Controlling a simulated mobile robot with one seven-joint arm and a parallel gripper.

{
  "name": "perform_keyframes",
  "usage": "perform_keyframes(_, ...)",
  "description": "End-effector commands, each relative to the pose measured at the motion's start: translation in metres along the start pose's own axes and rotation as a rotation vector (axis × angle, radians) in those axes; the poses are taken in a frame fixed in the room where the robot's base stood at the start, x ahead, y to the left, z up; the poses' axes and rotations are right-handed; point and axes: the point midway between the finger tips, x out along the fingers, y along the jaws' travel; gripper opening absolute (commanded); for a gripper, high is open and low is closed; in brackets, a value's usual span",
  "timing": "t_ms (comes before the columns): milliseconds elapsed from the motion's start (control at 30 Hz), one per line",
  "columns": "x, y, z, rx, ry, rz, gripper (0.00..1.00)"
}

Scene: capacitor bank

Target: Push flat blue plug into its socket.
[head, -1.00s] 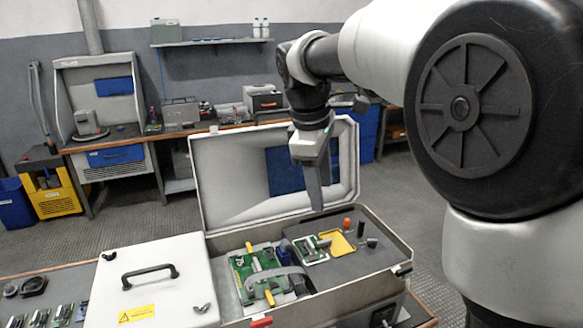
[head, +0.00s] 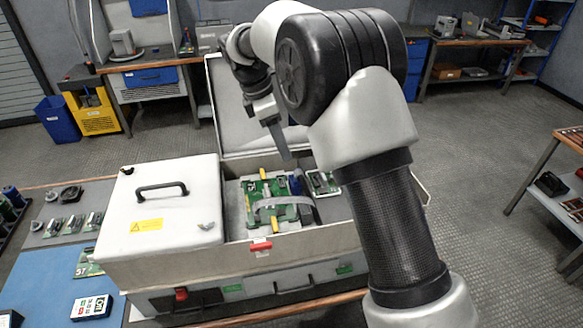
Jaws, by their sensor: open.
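My gripper (head: 285,155) points down over the open case (head: 333,237), above the far edge of the green circuit board (head: 262,186). Its fingers show edge-on. A small blue part (head: 295,185) stands at the right edge of the board, just below my gripper and apart from it. It may be the flat blue plug, but it is too small to be sure. A grey ribbon cable (head: 272,202) arches across the board. The socket cannot be made out. My arm hides the right part of the case.
A white lid with a black handle (head: 162,190) covers the left part of the case. The raised case lid (head: 228,105) stands behind my gripper. A smaller board (head: 322,182) lies right of the blue part. Loose parts lie on the table at left.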

Motion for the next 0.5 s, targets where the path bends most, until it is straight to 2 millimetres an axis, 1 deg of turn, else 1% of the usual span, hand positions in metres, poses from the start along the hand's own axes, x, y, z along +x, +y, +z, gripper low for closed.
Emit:
perform_keyframes(33, 0.012, -0.001, 0.000, 0.000, -0.001, -0.004, 0.50)
perform_keyframes(300, 0.065, -0.001, 0.000, 0.001, 0.000, -0.003, 0.50)
perform_keyframes(400, 0.081, -0.001, 0.000, 0.000, 0.000, -0.003, 0.50)
perform_keyframes(500, 0.093, 0.000, 0.000, 0.000, 0.001, -0.002, 0.50)
